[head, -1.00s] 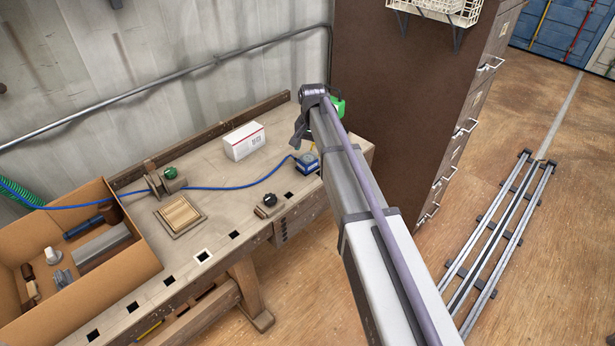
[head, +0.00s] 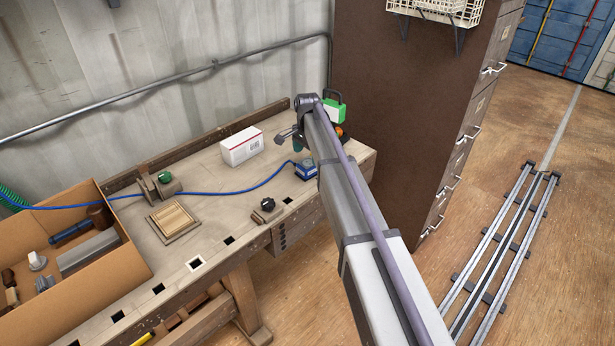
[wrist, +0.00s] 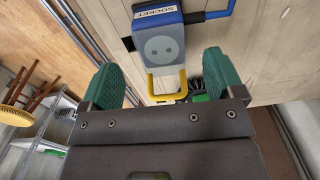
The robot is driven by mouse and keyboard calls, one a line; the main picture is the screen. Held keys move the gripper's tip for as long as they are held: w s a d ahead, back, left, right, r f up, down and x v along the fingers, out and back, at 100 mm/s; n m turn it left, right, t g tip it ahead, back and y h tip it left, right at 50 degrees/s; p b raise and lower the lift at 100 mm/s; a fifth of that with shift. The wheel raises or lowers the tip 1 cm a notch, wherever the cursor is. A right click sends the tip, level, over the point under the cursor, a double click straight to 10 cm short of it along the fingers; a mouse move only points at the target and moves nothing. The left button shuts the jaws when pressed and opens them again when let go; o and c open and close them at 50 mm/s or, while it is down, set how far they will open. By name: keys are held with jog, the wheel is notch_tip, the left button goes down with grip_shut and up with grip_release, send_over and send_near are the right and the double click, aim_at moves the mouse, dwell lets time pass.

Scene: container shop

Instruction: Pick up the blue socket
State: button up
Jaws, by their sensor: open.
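The blue socket (head: 307,171) sits on the workbench near its right end, with a blue cable running left from it. In the wrist view the socket (wrist: 160,48) shows a grey face with two holes, a blue edge labelled SOCKET and a yellow loop. My gripper (wrist: 162,62) is open and empty. Its two green fingers stand on either side of the socket's yellow loop in the picture, apart from it. In the head view my gripper (head: 290,137) is above the bench, behind the socket. My arm hides part of the bench's right end.
A black knob (head: 267,204) and a wooden block (head: 173,219) lie to the left. A cardboard box (head: 120,272) with tools is at far left. A green item (head: 335,112) stands beside my arm, near a tall brown cabinet (head: 400,100).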

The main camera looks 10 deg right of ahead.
aim_at(307, 162)
notch_tip(307, 162, down, 5)
jog(key=b, duration=0.3)
jog(key=shift+r, duration=0.45)
grip_shut()
